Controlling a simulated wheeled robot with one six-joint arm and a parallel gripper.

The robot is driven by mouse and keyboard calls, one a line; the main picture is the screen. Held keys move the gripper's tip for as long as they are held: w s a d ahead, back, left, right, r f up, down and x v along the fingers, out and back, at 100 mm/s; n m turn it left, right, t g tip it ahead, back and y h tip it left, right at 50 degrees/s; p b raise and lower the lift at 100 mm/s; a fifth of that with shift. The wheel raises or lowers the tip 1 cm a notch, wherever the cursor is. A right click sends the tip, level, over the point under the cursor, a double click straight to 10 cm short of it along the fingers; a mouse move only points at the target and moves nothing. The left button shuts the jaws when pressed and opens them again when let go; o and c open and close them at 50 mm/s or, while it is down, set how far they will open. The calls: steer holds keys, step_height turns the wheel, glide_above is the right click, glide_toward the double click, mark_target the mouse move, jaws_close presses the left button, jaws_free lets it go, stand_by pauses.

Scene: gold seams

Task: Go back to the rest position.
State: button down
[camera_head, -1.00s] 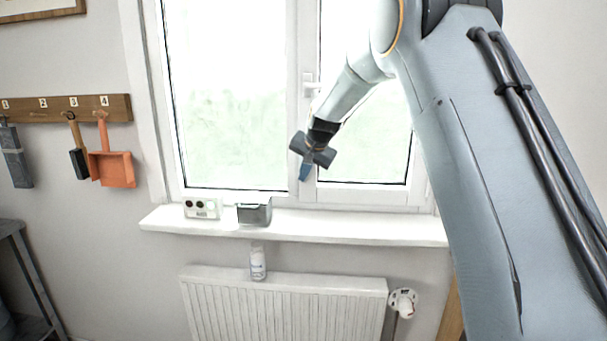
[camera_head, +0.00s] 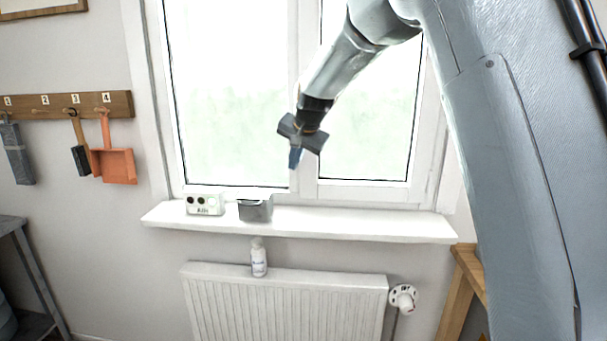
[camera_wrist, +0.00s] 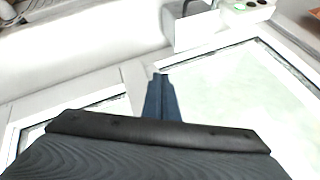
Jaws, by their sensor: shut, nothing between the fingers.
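My gripper (camera_head: 295,158) hangs in front of the window, above the sill and a little right of the grey box. Its blue fingers are together with nothing between them. In the wrist view the shut fingers (camera_wrist: 161,97) show in front of the window frame. My arm comes down from the upper right of the head view.
A white windowsill (camera_head: 350,226) holds a grey box (camera_head: 256,211) and a small device with round dials (camera_head: 205,206). A hook rail (camera_head: 60,106) with brushes and an orange dustpan (camera_head: 114,165) hangs left. The sill's right part is clear.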

steer(key=s+d+f+n+g, duration=0.2)
steer(key=s+d+f, duration=0.2)
steer(key=s, duration=1)
steer(key=s+d+f+n+g+h, duration=0.1)
steer(key=s+d+f+n+g, duration=0.1)
steer(key=s+d+f, duration=0.3)
steer(key=s+d+f+n+g+h, duration=0.1)
steer(key=s+d+f, duration=0.4)
steer(key=s+f, duration=0.6)
steer(key=s+n+g, duration=0.1)
steer(key=s, duration=1)
steer(key=shift+s+d+b, duration=0.2)
steer(key=shift+s+b, duration=0.1)
steer(key=shift+s, duration=0.1)
steer(key=shift+f, duration=0.1)
